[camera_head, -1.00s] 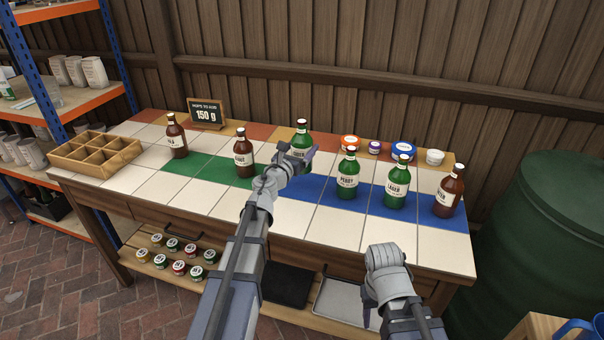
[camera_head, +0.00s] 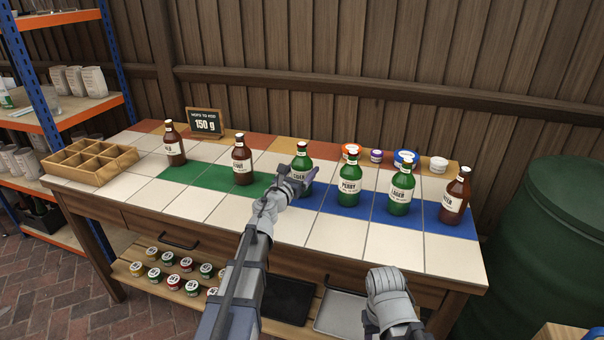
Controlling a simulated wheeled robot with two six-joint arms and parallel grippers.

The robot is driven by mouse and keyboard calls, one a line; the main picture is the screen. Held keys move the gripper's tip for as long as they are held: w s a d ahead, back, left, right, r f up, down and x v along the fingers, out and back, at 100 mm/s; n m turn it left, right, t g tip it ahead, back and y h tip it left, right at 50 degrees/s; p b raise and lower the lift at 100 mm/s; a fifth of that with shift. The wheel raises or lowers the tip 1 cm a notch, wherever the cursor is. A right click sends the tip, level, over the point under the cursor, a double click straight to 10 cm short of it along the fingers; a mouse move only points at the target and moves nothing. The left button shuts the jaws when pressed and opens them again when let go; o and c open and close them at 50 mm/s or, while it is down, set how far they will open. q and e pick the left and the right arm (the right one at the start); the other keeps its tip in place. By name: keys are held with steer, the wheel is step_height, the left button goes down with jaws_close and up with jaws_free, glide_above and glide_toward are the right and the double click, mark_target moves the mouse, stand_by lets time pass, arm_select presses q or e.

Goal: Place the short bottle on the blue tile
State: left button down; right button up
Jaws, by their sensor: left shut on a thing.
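My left gripper (camera_head: 299,180) is shut on a green bottle (camera_head: 303,152) near the middle of the tiled table; the gripper hides its lower part, so I cannot tell whether its base touches the tiles. A blue tile (camera_head: 325,208) lies just right of and in front of it, in a blue strip. Two other green bottles, Perry (camera_head: 349,186) and Lager (camera_head: 400,196), and a brown bottle (camera_head: 455,203) stand upright on or at this strip. My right gripper (camera_head: 388,285) is low in front of the table; its fingers are not clear.
Brown bottles (camera_head: 174,155) (camera_head: 242,173) stand at left, one on green tiles (camera_head: 202,178). A wooden divided box (camera_head: 88,163), a 150 g sign (camera_head: 205,121) and several small tubs (camera_head: 438,164) line the table. White front tiles (camera_head: 338,236) are clear.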

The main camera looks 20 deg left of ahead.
arm_select(q)
steer(key=shift+f, duration=0.15)
jaws_free()
steer(key=shift+s+r, duration=0.15)
steer(key=shift+r, duration=0.05)
steer(key=s, duration=0.4)
steer(key=s+a, duration=0.1)
steer(key=s, duration=0.2)
steer(key=s+a, duration=0.1)
steer(key=s, duration=0.3)
steer(key=shift+s, duration=0.35)
